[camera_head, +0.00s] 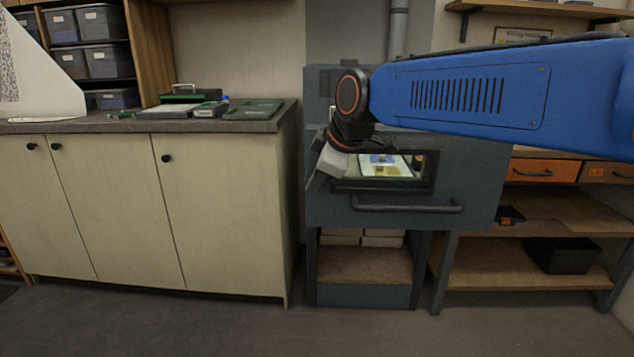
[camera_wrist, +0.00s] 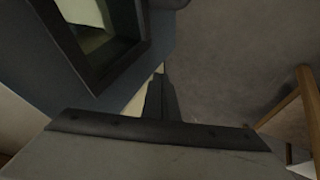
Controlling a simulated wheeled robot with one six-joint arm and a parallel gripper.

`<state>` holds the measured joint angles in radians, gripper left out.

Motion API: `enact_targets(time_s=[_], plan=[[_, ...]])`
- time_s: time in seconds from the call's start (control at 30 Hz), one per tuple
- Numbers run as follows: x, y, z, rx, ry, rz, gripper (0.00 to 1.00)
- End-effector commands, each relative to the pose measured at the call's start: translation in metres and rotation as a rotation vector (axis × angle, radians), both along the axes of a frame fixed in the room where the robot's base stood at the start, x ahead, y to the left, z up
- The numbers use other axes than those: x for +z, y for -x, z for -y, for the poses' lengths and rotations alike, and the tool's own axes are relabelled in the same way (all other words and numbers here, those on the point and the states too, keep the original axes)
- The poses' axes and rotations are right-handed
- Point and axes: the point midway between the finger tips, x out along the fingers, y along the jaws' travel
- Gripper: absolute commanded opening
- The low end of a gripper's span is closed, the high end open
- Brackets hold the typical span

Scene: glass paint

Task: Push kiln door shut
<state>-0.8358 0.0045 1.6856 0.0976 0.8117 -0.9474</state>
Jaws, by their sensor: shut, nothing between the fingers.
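The kiln (camera_head: 321,88) stands in the middle of the head view, dark blue-grey. Its door (camera_head: 330,208) faces me, with a framed window and a horizontal bar handle (camera_head: 408,208) below it. A blue and yellow piece (camera_head: 384,165) shows through the window. I cannot tell how wide any gap at the door is. My gripper (camera_head: 318,180) is shut and empty, in front of the door's left part, left of the window; contact is unclear. In the wrist view the shut fingers (camera_wrist: 159,92) point away beside the dark window frame (camera_wrist: 115,50).
A cabinet with a grey worktop (camera_head: 240,126) stands left of the kiln, holding trays and a green mat (camera_head: 254,110). Shelves with orange drawers (camera_head: 541,171) and a black bin (camera_head: 563,256) are at right. The floor (camera_head: 200,325) in front is clear.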

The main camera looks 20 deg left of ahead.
Motion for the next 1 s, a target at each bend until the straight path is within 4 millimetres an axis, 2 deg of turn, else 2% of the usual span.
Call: enact_targets(time_s=[0.2, 0.67, 0.87, 1.0], plan=[[0.000, -0.012, -0.003, 0.000, -0.001, -0.001, 0.00], [0.000, -0.015, -0.004, 0.000, 0.000, -0.001, 0.00], [0.000, -0.035, -0.009, -0.001, 0.001, 0.000, 0.00], [-0.001, -0.060, -0.017, -0.002, 0.000, -0.001, 0.00]])
